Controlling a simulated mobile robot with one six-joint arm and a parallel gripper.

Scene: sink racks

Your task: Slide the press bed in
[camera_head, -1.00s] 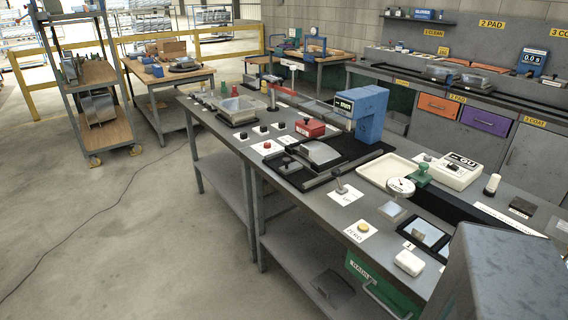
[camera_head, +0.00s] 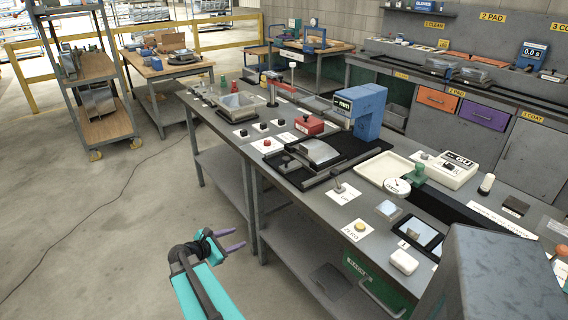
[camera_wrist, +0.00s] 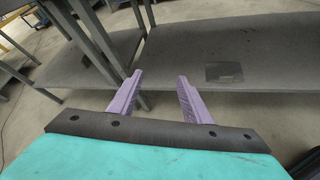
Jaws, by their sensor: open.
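The blue press (camera_head: 361,110) with a display on its head stands on the long grey bench. What looks like its press bed (camera_head: 318,151), with a curved grey sheet on it, lies on dark rails in front and left of the press, out from under the head. My gripper (camera_head: 236,239) is open and empty, over the floor in front of the bench and lower than its top. In the wrist view the two purple fingers (camera_wrist: 160,78) are apart with nothing between them. The press bed is not in the wrist view.
A red box (camera_head: 309,125), black knobs and a small lever (camera_head: 339,187) stand near the bed. A cream tray (camera_head: 388,170) lies to its right. The bench's lower shelf (camera_wrist: 245,50) and legs are ahead of my gripper.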

